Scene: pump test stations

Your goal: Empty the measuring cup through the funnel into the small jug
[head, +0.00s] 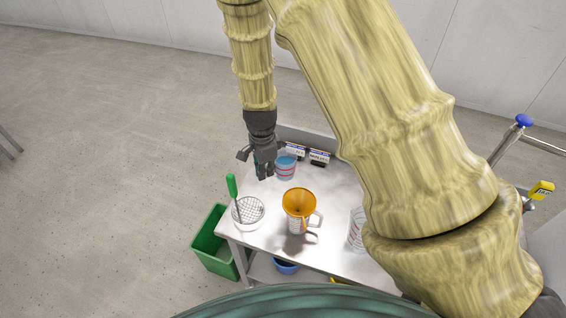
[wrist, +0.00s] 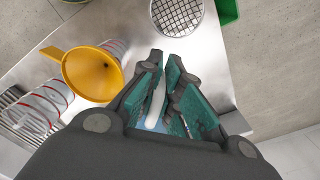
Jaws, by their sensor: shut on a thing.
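The measuring cup (head: 285,170) is clear with red bands and holds something blue. It is upright at the back of the table, beside my gripper (head: 264,174). In the wrist view, my gripper (wrist: 166,68) has its teal pads closed on a pale strip, apparently the cup's handle; the fingers hide most of the cup. I cannot tell whether its base touches the table. The orange funnel (head: 299,201) sits in the top of the small jug (head: 297,225), nearer the front; the funnel also shows in the wrist view (wrist: 90,72).
Another clear jug (head: 356,232) stands at the right, partly behind my arm. Small labelled boxes (head: 319,157) line the back edge. A green bin (head: 213,246) stands on the floor.

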